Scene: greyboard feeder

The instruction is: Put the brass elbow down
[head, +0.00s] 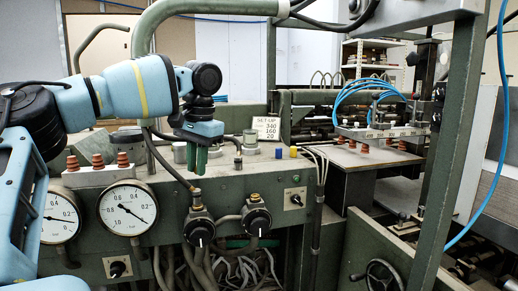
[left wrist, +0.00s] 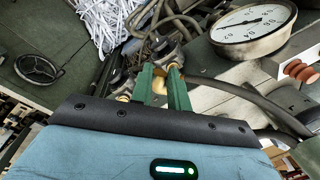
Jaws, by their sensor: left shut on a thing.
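My left gripper (head: 195,160) reaches in from the left with its green fingers pointing down, above the front of the green machine panel. In the left wrist view the two fingers (left wrist: 160,80) are close together with a narrow gap. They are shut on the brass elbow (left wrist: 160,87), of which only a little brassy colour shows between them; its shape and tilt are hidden. In the head view the fingers hide it. The fingertips appear above a dark knob (head: 198,230), and I cannot tell the exact gap. My right gripper is not in view.
Two round gauges (head: 128,208) sit on the panel to the left. A second dark knob (head: 257,221) is to the right. A set-up card (head: 266,128) stands on the ledge behind. Red-brown ribbed cups (head: 97,160) line a pale bar. A flat plate (head: 360,157) lies at right.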

